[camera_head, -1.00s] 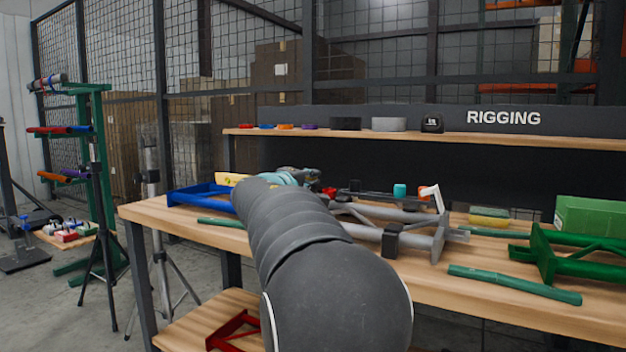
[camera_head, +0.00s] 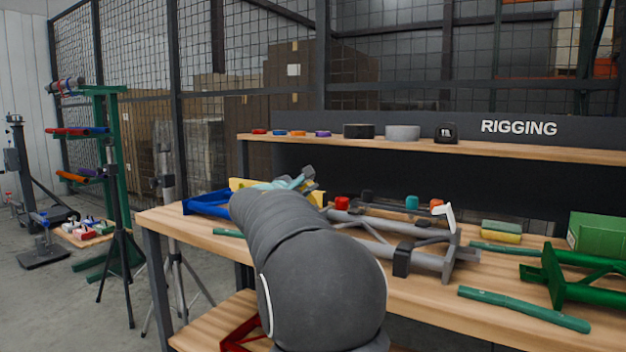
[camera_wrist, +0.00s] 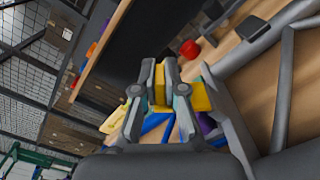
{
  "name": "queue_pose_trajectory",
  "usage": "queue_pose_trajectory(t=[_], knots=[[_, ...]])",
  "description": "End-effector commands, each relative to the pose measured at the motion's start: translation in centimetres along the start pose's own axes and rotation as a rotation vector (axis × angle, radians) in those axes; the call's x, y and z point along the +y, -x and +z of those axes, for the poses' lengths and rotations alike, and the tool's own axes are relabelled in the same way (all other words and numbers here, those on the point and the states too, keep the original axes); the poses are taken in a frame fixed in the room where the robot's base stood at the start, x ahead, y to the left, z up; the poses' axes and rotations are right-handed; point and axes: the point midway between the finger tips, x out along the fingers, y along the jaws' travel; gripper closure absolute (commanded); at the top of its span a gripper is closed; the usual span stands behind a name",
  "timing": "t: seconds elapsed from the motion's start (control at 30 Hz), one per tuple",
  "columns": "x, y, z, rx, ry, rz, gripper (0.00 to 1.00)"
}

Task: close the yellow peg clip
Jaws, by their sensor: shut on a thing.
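My gripper (camera_wrist: 159,66) is shut on a yellow part (camera_wrist: 160,88), seen as a narrow strip between its two grey fingers in the wrist view. It looks like the yellow peg clip, but most of it is hidden by the fingers. Another yellow piece (camera_wrist: 200,97) shows just right of the fingers; I cannot tell whether it is the same body. In the head view my gripper (camera_head: 300,181) is at the back left of the bench, largely behind my own arm. Yellow shows on either side of it, at the left (camera_head: 240,184) and right (camera_head: 317,197).
A blue frame (camera_head: 207,203) lies left of my gripper on the wooden bench (camera_head: 420,295). A grey tube frame (camera_head: 395,225) with a white lever (camera_head: 448,217) lies to the right, near a red knob (camera_head: 342,203). A green frame (camera_head: 560,272) is further right. A shelf (camera_head: 430,143) runs above.

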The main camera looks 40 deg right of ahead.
Motion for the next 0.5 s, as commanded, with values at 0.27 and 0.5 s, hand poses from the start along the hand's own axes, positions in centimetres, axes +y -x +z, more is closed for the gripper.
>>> queue_pose_trajectory(t=[0.27,0.5], knots=[[0.7,0.0,-1.2,0.002,0.262,0.0,1.0],[0.7,0.0,-2.5,0.002,0.465,0.0,1.0]])
